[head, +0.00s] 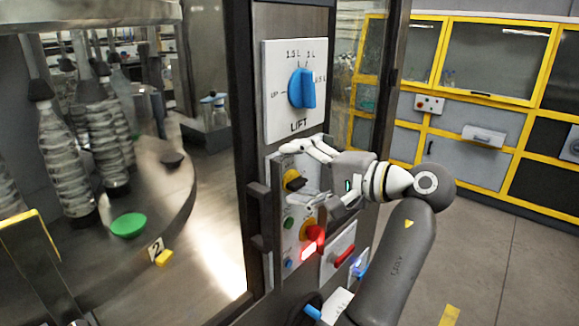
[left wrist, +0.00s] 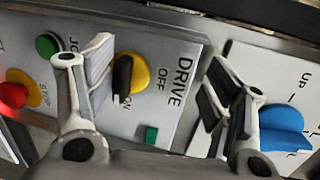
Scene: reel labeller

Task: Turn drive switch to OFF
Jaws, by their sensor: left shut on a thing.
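The drive switch (head: 292,181) is a black handle on a yellow round base, on a light panel below the lift dial. In the left wrist view the drive switch (left wrist: 123,76) has its handle's lower end towards the ON mark, with OFF to its right. My left gripper (head: 322,178) is at this panel, one finger above and one below. In the left wrist view its fingers (left wrist: 155,90) lie either side of the switch, the left one close beside the handle. It is shut on the switch, though the contact is hard to make out. My right gripper is not in view.
The blue lift dial (head: 301,88) sits above. A green button (head: 289,223), a red stop button (head: 309,232) on yellow and a lit red lamp (head: 312,246) sit close below. A red handle (head: 344,256) is lower right. Bottles on a round table stand left.

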